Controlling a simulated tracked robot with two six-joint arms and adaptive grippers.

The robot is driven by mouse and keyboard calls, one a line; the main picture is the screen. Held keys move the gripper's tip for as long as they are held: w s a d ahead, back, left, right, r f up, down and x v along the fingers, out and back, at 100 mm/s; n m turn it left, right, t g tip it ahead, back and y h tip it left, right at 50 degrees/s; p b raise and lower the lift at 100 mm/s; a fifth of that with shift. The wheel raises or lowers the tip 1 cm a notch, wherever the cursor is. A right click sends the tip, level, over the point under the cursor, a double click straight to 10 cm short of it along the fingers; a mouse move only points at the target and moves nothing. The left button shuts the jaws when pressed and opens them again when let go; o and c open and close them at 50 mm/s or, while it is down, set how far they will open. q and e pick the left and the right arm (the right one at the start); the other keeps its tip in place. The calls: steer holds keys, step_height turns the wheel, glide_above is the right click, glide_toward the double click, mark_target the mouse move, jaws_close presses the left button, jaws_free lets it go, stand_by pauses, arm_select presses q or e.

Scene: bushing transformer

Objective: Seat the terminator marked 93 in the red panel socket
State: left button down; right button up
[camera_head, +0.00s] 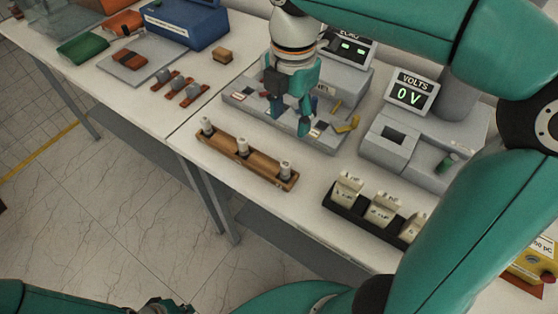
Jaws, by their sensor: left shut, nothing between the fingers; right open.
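A wooden rack (245,161) at the front of the bench holds three upright grey terminators: left (207,126), middle (242,147), right (286,168). Their markings are too small to read, so I cannot tell which is 93. A grey panel (239,106) lies behind the rack, with small plates and fittings on it. My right gripper (290,120) points down over this panel, open, and hides its middle, so I cannot make out the red socket. My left gripper (165,306) is partly visible at the bottom edge, shut, empty, well away from the rack.
A grey meter box (430,150) reading 0 V stands right of the panel. A black tray (349,212) with cream blocks sits in front of it, partly behind my arm. Red-brown parts (180,88) and a blue case (187,25) are on the left table.

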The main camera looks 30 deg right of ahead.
mark_target(285, 163)
step_height(285, 163, down, 10)
steer(key=shift+s+f, duration=0.1)
steer(key=shift+s, duration=0.05)
steer(key=shift+a+f, duration=0.2)
steer(key=shift+f, duration=1.15)
steer(key=shift+a+f, duration=0.2)
steer(key=shift+f, duration=1.15)
jaws_close()
